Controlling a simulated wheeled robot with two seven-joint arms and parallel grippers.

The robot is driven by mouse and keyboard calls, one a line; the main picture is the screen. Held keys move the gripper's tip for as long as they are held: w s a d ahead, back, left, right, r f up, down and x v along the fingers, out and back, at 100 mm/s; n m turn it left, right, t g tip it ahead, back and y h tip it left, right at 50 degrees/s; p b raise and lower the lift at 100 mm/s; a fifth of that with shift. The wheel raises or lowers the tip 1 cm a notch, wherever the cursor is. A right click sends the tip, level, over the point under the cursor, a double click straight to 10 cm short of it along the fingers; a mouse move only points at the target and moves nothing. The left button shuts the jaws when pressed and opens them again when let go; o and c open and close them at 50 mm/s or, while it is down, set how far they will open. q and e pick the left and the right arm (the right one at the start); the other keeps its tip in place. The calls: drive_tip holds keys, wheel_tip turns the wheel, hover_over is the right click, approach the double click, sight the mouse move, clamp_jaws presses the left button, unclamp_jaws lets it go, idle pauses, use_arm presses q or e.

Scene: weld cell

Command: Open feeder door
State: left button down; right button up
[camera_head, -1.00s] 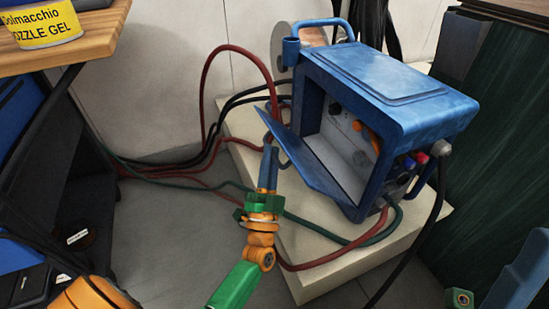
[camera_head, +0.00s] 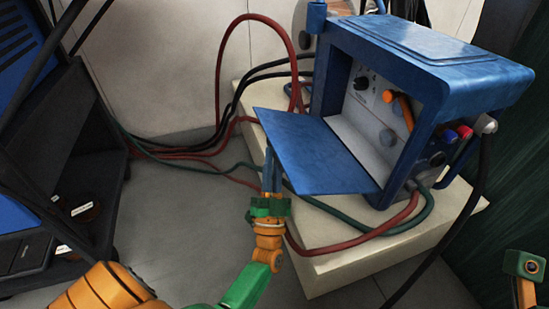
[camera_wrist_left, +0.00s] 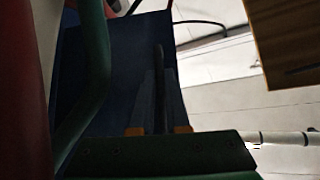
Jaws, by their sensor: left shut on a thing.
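The blue feeder (camera_head: 420,55) stands on a pale plinth at the right of the head view. Its door (camera_head: 312,155) is a flat blue panel, hinged low on the feeder's side and swung far down, so the pale interior (camera_head: 370,120) with knobs and an orange part shows. My left gripper (camera_head: 270,170) is shut on the door's outer left edge, reaching up from below. In the left wrist view the gripper's fingers (camera_wrist_left: 160,105) are dark against the blue door panel (camera_wrist_left: 125,50). Part of my right arm shows at the lower right; its fingertips are out of view.
The pale plinth (camera_head: 330,270) juts out below the feeder. Red, green and black hoses (camera_head: 205,150) run from the left to the feeder and around its front. A dark rack (camera_head: 70,150) stands at the left. A dark green curtain (camera_head: 515,160) hangs at the right.

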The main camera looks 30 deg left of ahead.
use_arm(q)
drive_tip(key=shift+w+d+f, duration=0.1)
drive_tip(key=shift+d+f, duration=0.05)
drive_tip(key=shift+f, duration=0.05)
drive_tip(key=c, duration=1.3)
unclamp_jaws()
drive_tip(key=o, duration=0.4)
drive_tip(key=shift+w+d+h, duration=0.1)
drive_tip(key=shift+w+h, duration=0.05)
drive_tip(key=shift+h, duration=0.25)
drive_tip(key=shift+f, duration=0.1)
drive_tip(key=v, duration=0.7)
drive_tip(key=shift+f, duration=0.1)
